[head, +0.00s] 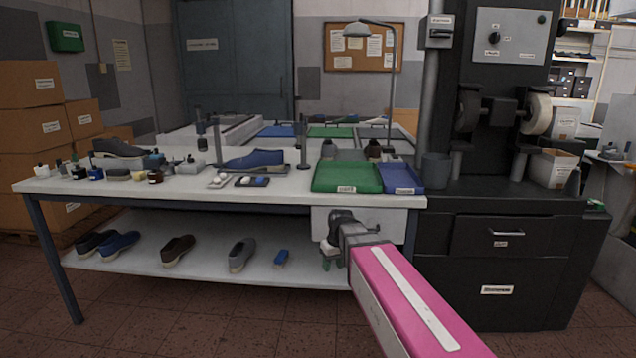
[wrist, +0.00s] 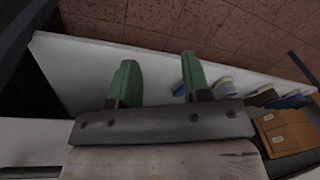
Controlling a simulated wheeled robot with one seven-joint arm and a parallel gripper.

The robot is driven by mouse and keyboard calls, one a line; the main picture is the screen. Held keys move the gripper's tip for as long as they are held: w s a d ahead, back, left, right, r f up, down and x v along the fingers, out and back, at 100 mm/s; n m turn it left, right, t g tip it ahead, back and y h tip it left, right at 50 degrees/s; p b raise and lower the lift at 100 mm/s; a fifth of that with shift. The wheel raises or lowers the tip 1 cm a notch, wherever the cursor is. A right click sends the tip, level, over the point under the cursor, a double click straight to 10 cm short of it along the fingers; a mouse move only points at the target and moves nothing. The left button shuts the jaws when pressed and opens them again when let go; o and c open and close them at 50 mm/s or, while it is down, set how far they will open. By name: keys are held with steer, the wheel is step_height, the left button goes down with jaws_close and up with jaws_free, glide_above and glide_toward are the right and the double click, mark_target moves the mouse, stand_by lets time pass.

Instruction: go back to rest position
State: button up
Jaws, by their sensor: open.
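My gripper (head: 332,260) hangs in front of the right part of the workbench (head: 300,187), below the level of its top, in the head view. My pink arm reaches to it from the lower right. In the wrist view my gripper (wrist: 158,75) shows two green fingers spread apart with nothing between them. The white lower shelf (wrist: 75,70) lies beyond the fingers there. The gripper appears to touch nothing, though its exact gap to the bench is hard to tell.
A green tray (head: 347,177) and a blue tray (head: 398,179) stand on the bench above my gripper. A black machine cabinet (head: 500,260) stands right. The floor (head: 200,325) in front is clear.

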steer(key=s+d+f+m+h, duration=0.1)
steer(key=s+d+f+m, duration=0.4)
steer(key=s+d+f, duration=0.6)
steer(key=d, duration=0.3)
steer(key=shift+s+g, duration=0.3)
steer(key=shift+s, duration=0.05)
